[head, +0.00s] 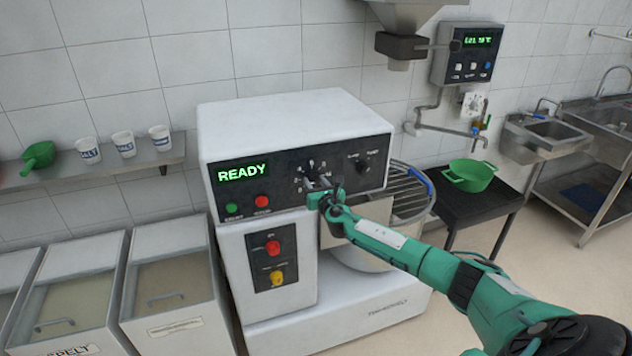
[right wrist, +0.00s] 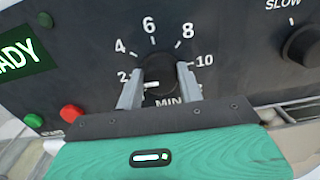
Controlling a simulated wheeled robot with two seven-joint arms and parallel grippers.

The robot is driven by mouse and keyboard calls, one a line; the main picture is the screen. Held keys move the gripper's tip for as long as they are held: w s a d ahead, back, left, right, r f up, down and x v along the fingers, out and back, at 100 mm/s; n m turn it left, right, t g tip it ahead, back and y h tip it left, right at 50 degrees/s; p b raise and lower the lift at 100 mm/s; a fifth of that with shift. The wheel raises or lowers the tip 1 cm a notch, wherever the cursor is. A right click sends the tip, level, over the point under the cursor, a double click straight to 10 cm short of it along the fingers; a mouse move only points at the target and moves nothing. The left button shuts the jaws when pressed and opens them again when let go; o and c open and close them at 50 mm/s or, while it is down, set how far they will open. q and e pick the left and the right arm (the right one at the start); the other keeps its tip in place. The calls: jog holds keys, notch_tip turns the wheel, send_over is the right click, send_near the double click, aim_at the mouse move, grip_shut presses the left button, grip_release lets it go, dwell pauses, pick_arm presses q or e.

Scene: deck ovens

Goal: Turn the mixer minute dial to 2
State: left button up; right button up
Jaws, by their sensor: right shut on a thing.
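The mixer (head: 300,130) is a white machine with a black control panel, and its display reads READY. The minute dial (right wrist: 158,68) is a round black knob with the numbers 2, 4, 6, 8 and 10 around it and MIN below. Its white mark (right wrist: 151,84) lies on the left side of the knob, near the 2. My right gripper (head: 319,185) is shut on this dial; in the right wrist view its two fingers (right wrist: 159,84) stand on either side of the knob. In the head view the gripper partly hides the dial. My left gripper is not in view.
A second knob (head: 362,165), marked SLOW, sits right of the dial. Green and red buttons (head: 262,201) are at the panel's lower left. The mixer bowl's wire guard (head: 408,190) is close behind my right arm. A dark stand with a green bowl (head: 470,174) is farther right.

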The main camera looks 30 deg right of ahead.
jog(key=shift+f+n, duration=0.1)
jog(key=shift+n, duration=0.2)
jog(key=o, duration=1)
jog(key=shift+s, duration=0.1)
jog(key=b+v, duration=0.3)
jog(key=v, duration=1)
jog(key=shift+s, duration=0.3)
jog(key=shift+f, duration=0.15)
